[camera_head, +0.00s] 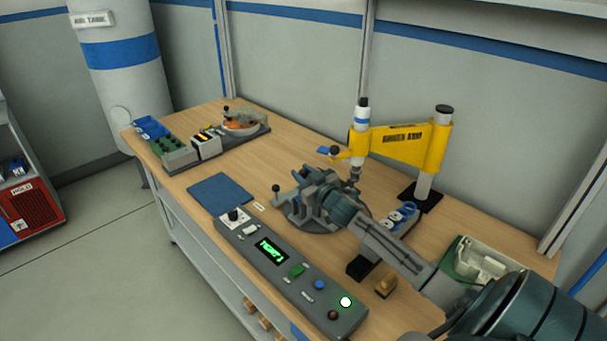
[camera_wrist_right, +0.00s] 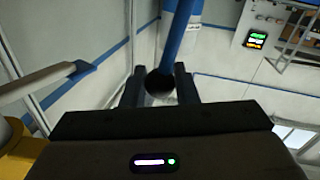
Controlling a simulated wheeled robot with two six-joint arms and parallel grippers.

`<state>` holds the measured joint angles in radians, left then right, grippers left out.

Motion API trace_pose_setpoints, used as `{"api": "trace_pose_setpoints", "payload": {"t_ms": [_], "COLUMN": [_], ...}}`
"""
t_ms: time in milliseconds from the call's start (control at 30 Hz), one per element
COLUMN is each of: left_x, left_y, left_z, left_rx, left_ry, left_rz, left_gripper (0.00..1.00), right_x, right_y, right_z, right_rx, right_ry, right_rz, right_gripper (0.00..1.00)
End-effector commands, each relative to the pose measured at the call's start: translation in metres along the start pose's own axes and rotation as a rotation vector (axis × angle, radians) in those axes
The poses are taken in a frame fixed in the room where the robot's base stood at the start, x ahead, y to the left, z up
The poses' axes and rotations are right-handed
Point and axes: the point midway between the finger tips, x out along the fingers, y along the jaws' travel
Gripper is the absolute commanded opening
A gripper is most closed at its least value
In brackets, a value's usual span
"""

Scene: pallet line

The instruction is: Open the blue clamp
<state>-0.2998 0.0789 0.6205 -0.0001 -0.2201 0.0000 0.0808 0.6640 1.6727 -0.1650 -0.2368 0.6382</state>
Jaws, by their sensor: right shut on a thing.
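My right gripper (camera_head: 311,194) reaches over a grey round clamp fixture (camera_head: 298,222) near the middle of the bench. In the right wrist view, its two fingers (camera_wrist_right: 160,88) are shut on the dark ball knob (camera_wrist_right: 158,82) of a blue lever (camera_wrist_right: 181,40), which I take for the blue clamp's handle. The lever runs up and away from the fingers. In the head view my gripper and wrist hide most of this handle. Another lever with a black knob (camera_head: 276,188) sticks out at the fixture's left. My left gripper is not in view.
A yellow swing arm (camera_head: 398,140) on a post stands behind the fixture, its blue-tipped handle (camera_head: 323,150) close by. A control panel (camera_head: 290,275) lies in front. A blue mat (camera_head: 221,193) is at left, with bins (camera_head: 165,145) beyond. A stamp-like knob (camera_head: 386,285) stands at the front right.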

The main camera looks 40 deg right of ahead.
Motion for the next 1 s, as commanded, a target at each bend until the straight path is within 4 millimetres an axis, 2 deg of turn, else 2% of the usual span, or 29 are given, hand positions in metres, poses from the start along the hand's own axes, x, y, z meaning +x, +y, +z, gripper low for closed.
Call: {"api": "trace_pose_setpoints", "payload": {"t_ms": [267, 700, 1000], "left_x": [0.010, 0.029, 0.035], "left_y": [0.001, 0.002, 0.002], "left_z": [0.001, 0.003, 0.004], "left_rx": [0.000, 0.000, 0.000], "left_ry": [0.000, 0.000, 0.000], "left_rz": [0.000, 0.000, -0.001], "left_gripper": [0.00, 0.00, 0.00], "right_x": [-0.002, -0.008, -0.011], "right_y": [-0.010, -0.041, -0.054], "right_z": [-0.001, -0.003, -0.002], "right_rx": [-0.095, -0.408, -0.555], "right_ry": [0.020, 0.081, 0.109], "right_rz": [0.003, 0.014, 0.019], "right_gripper": [0.00, 0.00, 0.00]}}
